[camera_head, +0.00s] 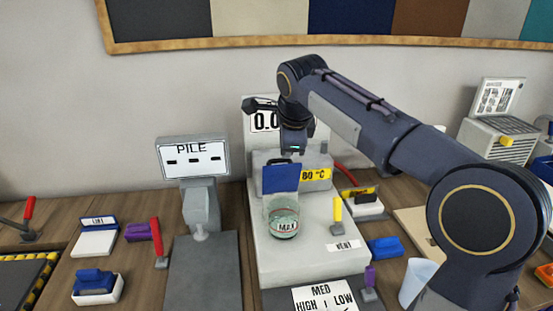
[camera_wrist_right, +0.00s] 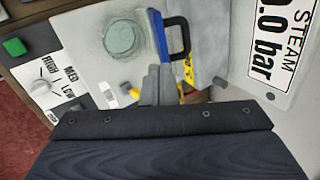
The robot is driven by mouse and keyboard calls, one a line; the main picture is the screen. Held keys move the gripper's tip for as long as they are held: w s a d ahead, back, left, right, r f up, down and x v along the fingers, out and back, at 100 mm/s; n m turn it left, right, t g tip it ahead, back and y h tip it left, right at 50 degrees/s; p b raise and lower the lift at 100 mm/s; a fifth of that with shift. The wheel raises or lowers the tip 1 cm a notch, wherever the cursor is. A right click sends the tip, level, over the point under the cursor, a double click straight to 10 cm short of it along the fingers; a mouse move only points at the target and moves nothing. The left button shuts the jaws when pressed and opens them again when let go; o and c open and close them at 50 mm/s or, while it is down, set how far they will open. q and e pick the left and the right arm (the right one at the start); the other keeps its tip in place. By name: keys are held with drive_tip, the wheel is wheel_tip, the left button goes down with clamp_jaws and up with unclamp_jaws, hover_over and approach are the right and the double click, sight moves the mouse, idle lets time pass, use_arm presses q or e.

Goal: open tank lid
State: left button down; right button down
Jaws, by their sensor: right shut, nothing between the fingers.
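The tank (camera_head: 283,228) is a round, clear vessel marked MAX, set in a light grey machine; its round mouth also shows in the right wrist view (camera_wrist_right: 125,40). The blue lid (camera_head: 281,178) stands upright at the back of the tank, so the mouth is uncovered. In the right wrist view the lid (camera_wrist_right: 158,38) is seen nearly edge-on, with its black handle (camera_wrist_right: 181,35) sticking out behind. My right gripper (camera_head: 293,149) is shut and empty, just above and behind the lid. Its fingertips (camera_wrist_right: 158,72) appear close to the lid's edge; I cannot tell whether they touch.
A yellow lever (camera_head: 338,208) stands right of the tank. A PILE display (camera_head: 193,158) stands left. A white cup (camera_head: 416,280) is at the right, near my arm.

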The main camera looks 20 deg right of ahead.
sight(279, 161)
drive_tip(key=w+f, duration=0.2)
drive_tip(key=w+f+t+p, duration=0.1)
drive_tip(key=w+f, duration=0.1)
drive_tip(key=w+d+f+n+t+h+p, duration=0.1)
drive_tip(key=w+f, duration=0.1)
drive_tip(key=shift+w+d+f, duration=0.1)
drive_tip(key=shift+w+f, duration=0.05)
drive_tip(key=shift+f, duration=0.2)
idle(0.4)
drive_tip(key=shift+w+b, duration=0.3)
drive_tip(key=shift+w, duration=0.05)
drive_tip(key=w, duration=0.2)
drive_tip(key=w+d+b, duration=0.1)
drive_tip(key=w, duration=0.2)
drive_tip(key=shift+d+f, duration=0.2)
